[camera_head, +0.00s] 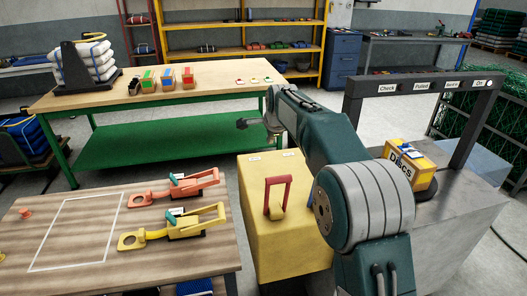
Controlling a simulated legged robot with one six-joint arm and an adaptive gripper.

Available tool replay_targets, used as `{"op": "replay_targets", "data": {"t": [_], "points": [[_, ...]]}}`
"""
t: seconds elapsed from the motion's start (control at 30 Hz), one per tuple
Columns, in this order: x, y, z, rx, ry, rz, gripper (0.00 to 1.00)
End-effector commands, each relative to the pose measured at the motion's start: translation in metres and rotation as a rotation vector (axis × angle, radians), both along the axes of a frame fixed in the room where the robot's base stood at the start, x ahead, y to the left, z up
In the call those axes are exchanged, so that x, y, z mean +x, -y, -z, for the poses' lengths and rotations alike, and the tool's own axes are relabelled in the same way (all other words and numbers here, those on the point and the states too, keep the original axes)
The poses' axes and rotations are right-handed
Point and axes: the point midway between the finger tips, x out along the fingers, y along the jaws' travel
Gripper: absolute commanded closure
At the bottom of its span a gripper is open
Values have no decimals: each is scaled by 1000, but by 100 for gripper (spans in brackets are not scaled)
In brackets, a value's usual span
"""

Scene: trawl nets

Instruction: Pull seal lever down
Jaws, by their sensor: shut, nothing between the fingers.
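A red lever handle (277,196) stands upright on the front of a yellow box (262,243) in the middle. It looks like the seal lever, though no label on it is readable. Two small white labels lie on the box top behind it. My gripper (242,124) is shut and empty, pointing left. In the picture it appears above and a little left of the lever, apart from it. My arm hides the right part of the yellow box.
A wooden table (150,258) at left holds red (185,186) and yellow (185,226) clamp-like tools. A green-framed bench (210,95) stands behind. At right, a dark labelled frame (418,84) arches over a yellow "DOCS" box (407,164). Floor shows between bench and frame.

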Motion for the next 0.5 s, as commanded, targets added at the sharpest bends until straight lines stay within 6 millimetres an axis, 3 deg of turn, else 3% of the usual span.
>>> {"op": "replay_targets", "data": {"t": [0.2,0.5], "points": [[-9,-5,-27,-6,1,-1,100],[-11,-5,-32,-6,-1,-1,100]]}}
